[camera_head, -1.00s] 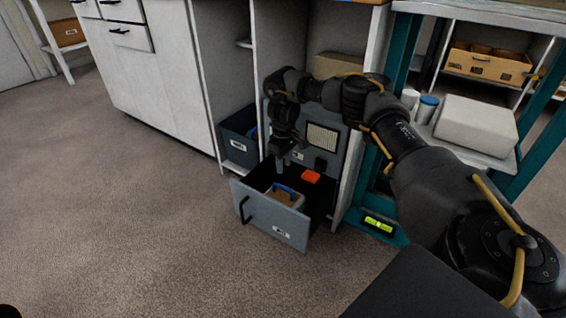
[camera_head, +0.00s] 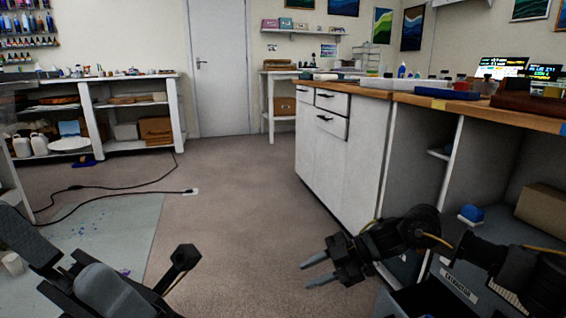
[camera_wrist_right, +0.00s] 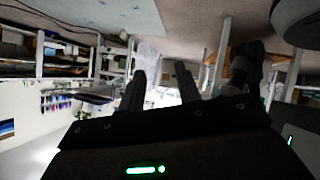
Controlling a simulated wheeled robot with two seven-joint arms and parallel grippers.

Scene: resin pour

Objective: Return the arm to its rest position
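My right gripper (camera_head: 312,272) shows in the head view at lower right of centre, in front of the white cabinet. Its two grey fingers point left and stand apart with nothing between them. The right wrist view also shows the two dark fingers (camera_wrist_right: 161,88) apart and empty. My right arm comes in from the right edge, above a dark drawer or box area at the bottom. Parts of my left arm (camera_head: 110,294) show at the lower left of the head view. I can make out no left gripper fingers there.
The white cabinet (camera_head: 345,150) and its wooden worktop (camera_head: 420,100) stand at the right, close to my right arm. Black cables (camera_head: 110,185) lie on the floor at left, near a pale floor mat (camera_head: 120,220). The brown floor (camera_head: 235,220) in the middle is clear.

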